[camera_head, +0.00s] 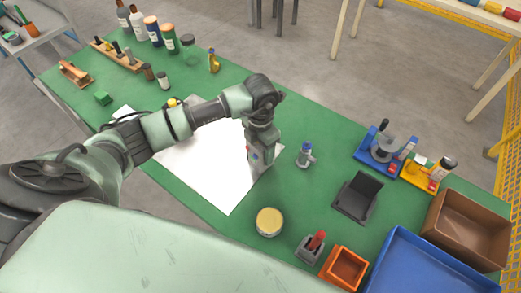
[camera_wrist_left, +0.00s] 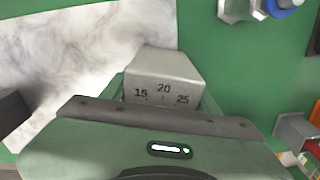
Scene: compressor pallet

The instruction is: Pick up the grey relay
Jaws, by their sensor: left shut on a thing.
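The grey relay (camera_wrist_left: 165,68) shows in the left wrist view as a grey block with a sloped top and a dial face marked 15, 20 and 25. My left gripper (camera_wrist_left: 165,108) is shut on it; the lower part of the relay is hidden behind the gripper. In the head view my left gripper (camera_head: 260,160) points down at the right edge of the white sheet, and its arm comes in from the left. There the relay is mostly hidden, and I cannot tell whether it touches the table. My right gripper is not in view.
A grey and blue fitting (camera_head: 305,154) stands just right of the gripper. A black stand (camera_head: 358,196), a yellow-lidded tin (camera_head: 269,222), an orange bin (camera_head: 344,268) and a blue tray (camera_head: 400,240) lie nearer the right. The white sheet (camera_head: 205,170) is mostly clear.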

